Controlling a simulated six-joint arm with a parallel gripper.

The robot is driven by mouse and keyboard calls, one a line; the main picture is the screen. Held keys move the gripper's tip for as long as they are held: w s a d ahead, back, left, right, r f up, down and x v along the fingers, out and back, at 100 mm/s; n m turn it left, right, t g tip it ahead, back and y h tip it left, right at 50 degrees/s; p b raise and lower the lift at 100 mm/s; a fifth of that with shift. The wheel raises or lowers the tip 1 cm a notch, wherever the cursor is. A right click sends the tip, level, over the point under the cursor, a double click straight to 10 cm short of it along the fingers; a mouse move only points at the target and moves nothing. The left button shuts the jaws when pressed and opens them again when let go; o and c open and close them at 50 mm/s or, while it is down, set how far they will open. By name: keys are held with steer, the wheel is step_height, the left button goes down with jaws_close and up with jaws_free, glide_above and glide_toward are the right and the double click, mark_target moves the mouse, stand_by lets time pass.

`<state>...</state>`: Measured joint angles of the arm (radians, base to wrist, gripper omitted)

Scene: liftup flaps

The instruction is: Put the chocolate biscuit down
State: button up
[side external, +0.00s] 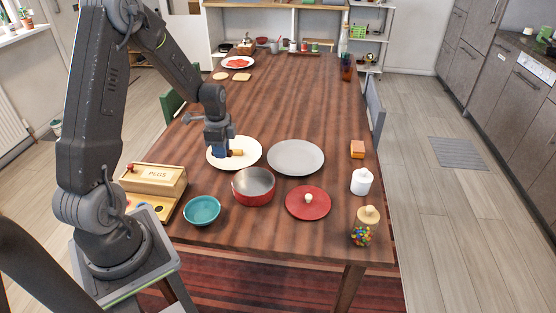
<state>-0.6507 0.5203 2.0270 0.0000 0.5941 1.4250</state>
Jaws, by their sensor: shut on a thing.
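My gripper (221,151) points down over the left part of the cream plate (250,143). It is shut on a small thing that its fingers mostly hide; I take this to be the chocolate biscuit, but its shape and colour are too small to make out. A small orange-brown piece (237,153) shows right beside the fingertips, over the plate. I cannot tell whether the held thing touches the plate.
An empty grey plate (295,157) lies to the right. In front are a red pot (254,186), a teal bowl (202,210), a red lid (308,203) and a PEGS box (154,184). A white jar (361,181) and a candy jar (362,228) stand right. The table's middle is clear.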

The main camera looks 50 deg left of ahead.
steer(key=w+a, duration=0.2)
steer(key=w, duration=1.2)
glide_above(295, 165)
steer(key=shift+n, duration=0.4)
step_height(295, 165, down, 6)
steer(key=shift+w+a+f, duration=0.1)
steer(key=shift+f, duration=2.15)
steer(key=shift+f, duration=0.1)
steer(key=o, duration=0.9)
